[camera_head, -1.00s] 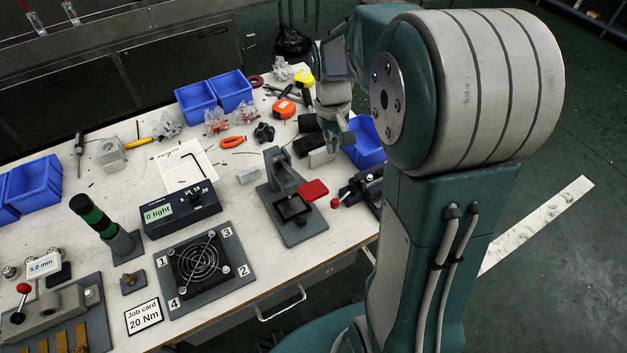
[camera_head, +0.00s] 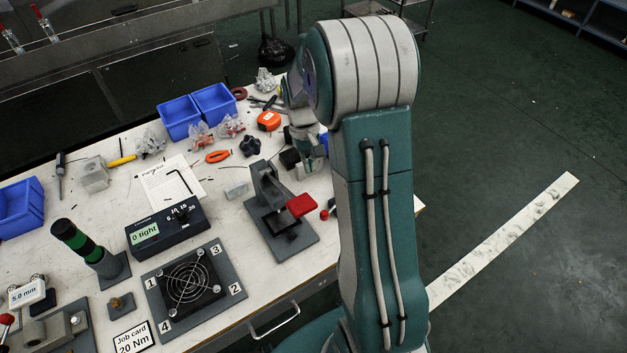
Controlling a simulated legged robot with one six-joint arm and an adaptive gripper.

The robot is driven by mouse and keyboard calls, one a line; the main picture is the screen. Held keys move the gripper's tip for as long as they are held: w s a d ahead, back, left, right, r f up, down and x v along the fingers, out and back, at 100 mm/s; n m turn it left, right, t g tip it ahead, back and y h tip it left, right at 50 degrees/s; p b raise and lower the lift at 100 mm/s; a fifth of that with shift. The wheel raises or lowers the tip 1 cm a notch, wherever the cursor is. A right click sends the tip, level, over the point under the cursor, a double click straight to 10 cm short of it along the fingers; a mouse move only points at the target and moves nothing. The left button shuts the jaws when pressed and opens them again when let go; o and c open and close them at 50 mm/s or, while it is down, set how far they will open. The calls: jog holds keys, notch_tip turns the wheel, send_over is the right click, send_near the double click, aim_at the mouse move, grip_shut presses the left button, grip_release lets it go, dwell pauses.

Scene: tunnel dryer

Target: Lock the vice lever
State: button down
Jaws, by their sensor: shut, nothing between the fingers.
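A small red ball knob (camera_head: 325,214) shows at the table's right edge, just left of my arm. It seems to belong to the dark vice there, which my arm hides almost entirely. A second lever with a red ball (camera_head: 7,319) stands on a grey fixture (camera_head: 50,335) at the lower left edge. I cannot tell for certain which is the vice lever. My gripper (camera_head: 308,152) is over the right back part of the table, beyond the red knob and apart from it. It is shut and empty, partly hidden by my arm.
A grey press-like fixture with a red pad (camera_head: 301,204) stands left of the red knob. Blue bins (camera_head: 180,118), an orange tape measure (camera_head: 269,121) and a black torque tester (camera_head: 167,228) crowd the table. A fan plate (camera_head: 194,283) lies in front.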

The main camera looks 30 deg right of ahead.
jog(key=x, duration=0.8)
jog(key=shift+s, duration=0.1)
jog(key=s, duration=0.3)
jog(key=shift+a+f, duration=0.1)
jog(key=shift+s+a, duration=0.1)
jog(key=shift+s, duration=0.4)
